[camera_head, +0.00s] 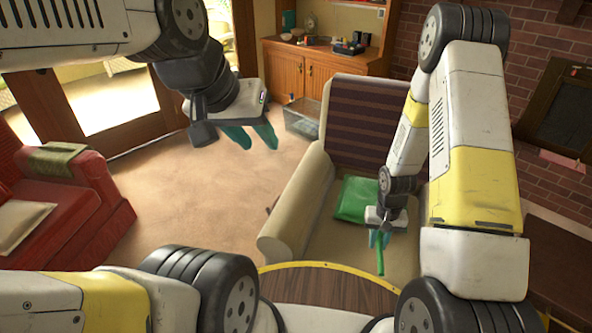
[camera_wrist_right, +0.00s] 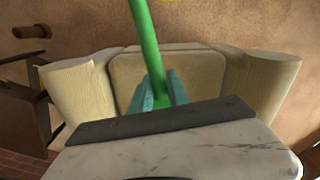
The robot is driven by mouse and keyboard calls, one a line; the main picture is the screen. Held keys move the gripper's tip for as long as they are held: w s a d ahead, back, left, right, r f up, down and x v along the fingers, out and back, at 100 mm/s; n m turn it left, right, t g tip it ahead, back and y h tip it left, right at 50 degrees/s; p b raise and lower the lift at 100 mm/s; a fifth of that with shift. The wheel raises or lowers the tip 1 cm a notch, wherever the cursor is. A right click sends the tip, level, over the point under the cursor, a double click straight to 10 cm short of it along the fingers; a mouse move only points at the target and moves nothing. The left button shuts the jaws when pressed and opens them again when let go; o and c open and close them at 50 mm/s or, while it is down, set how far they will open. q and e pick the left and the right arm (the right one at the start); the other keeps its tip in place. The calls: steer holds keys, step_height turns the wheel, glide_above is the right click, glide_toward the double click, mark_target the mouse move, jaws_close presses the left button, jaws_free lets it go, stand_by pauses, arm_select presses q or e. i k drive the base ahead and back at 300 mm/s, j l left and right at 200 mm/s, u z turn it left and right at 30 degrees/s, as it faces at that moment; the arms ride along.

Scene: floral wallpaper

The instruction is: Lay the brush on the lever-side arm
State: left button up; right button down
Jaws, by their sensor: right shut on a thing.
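The cream armchair has a left arm (camera_head: 302,198), with a small dark piece (camera_head: 272,205) jutting from its outer side that looks like the lever. The same arm seems to be the right-hand one (camera_wrist_right: 262,88) in the right wrist view. My right gripper (camera_head: 380,238) is shut on the green brush (camera_head: 380,262) above the seat (camera_head: 345,240). The brush's green handle (camera_wrist_right: 145,38) runs up from between the teal fingers (camera_wrist_right: 160,95) in the right wrist view; its far end is out of view. My left gripper (camera_head: 252,136) is open and empty over the carpet.
A green cushion (camera_head: 353,200) lies on the seat, and a striped cloth (camera_head: 348,125) covers the backrest. A red sofa (camera_head: 90,185) stands at the left. A wooden cabinet (camera_head: 320,70) and a clear bin (camera_head: 302,118) are behind. Carpet left of the armchair is clear.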

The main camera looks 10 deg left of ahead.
mark_target(301, 181)
steer(key=j+z, duration=0.4)
steer(key=j, duration=2.1)
steer(key=i+j+z, duration=0.25)
steer(key=i+j, duration=0.5)
steer(key=j, duration=0.15)
steer(key=i+j, duration=0.1)
steer(key=i, duration=0.2)
